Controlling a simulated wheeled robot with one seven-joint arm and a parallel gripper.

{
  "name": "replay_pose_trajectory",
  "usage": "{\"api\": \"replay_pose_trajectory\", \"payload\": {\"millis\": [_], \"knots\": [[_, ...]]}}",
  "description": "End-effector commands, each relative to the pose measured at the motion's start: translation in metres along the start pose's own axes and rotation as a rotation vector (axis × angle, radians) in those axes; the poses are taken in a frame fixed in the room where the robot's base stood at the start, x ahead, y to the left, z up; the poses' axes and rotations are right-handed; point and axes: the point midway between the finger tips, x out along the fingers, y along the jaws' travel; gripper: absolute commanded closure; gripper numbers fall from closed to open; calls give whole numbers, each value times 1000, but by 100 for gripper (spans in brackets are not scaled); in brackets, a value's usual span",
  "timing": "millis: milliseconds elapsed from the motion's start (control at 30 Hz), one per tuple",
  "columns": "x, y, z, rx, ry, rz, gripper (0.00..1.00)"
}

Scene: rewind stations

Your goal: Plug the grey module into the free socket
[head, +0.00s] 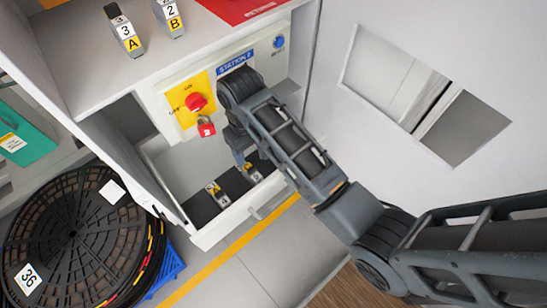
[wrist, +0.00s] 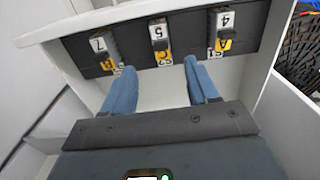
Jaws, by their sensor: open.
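A grey module marked 3 and A (head: 125,33) stands on the cabinet top in the head view, and a second grey module marked 2 and B (head: 170,15) stands to its right. The open drawer holds a dark socket strip (wrist: 80,50). Grey modules marked 7 (wrist: 103,46), 5 (wrist: 158,38) and 4 (wrist: 223,30) sit in it in the wrist view. I cannot make out a free socket. My gripper (wrist: 160,66) is open, with nothing between its blue fingers. It is over the drawer, its fingertips pointing towards the strip; contact is unclear. My arm hides part of the drawer in the head view.
Above the drawer, a panel carries a red rotary switch (head: 196,102), a red padlock (head: 206,126) and a blue button (head: 279,42). A red tray (head: 238,8) lies on the cabinet top. Black reels (head: 75,235) stand at left. A white wall stands at right.

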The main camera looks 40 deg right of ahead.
Motion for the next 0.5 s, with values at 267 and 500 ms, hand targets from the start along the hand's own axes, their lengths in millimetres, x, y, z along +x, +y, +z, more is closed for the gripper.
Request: {"api": "replay_pose_trajectory", "payload": {"millis": [267, 500], "knots": [[2, 0, 3, 0, 6, 0, 41], [41, 0, 46, 0, 149, 1, 41]]}}
